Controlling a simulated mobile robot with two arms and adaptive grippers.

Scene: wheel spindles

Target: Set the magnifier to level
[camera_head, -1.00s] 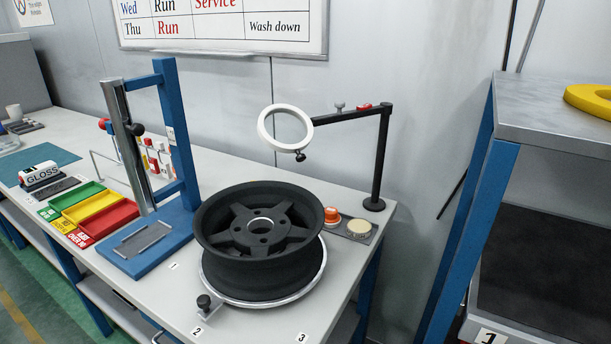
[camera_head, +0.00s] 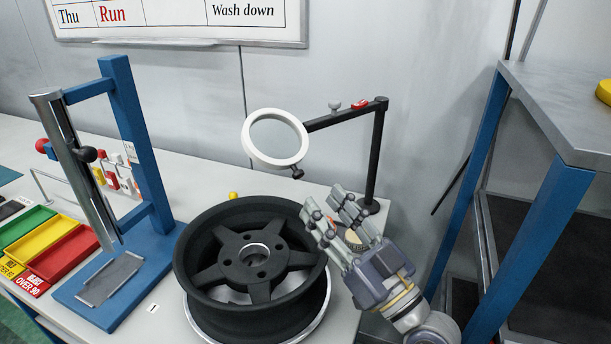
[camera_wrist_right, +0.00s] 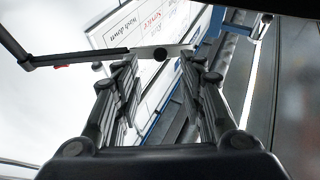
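The magnifier (camera_head: 275,138) is a white ring with a clear lens on a black arm (camera_head: 340,116) that runs to a black post at the bench's back right. Its ring is tilted, and a small dark knob (camera_head: 297,173) sits at its lower right edge. My right gripper (camera_head: 337,212) is open and empty, below and right of the ring, in front of the post and apart from both. In the right wrist view, the open fingers (camera_wrist_right: 160,95) frame empty space, with the black arm and a round dark knob (camera_wrist_right: 160,54) beyond them. My left gripper is not in view.
A black wheel (camera_head: 255,255) lies on the bench left of my right gripper. A blue stand (camera_head: 140,150) with a metal column is further left, beside coloured trays (camera_head: 45,240). A blue-framed shelf (camera_head: 540,210) stands close on the right.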

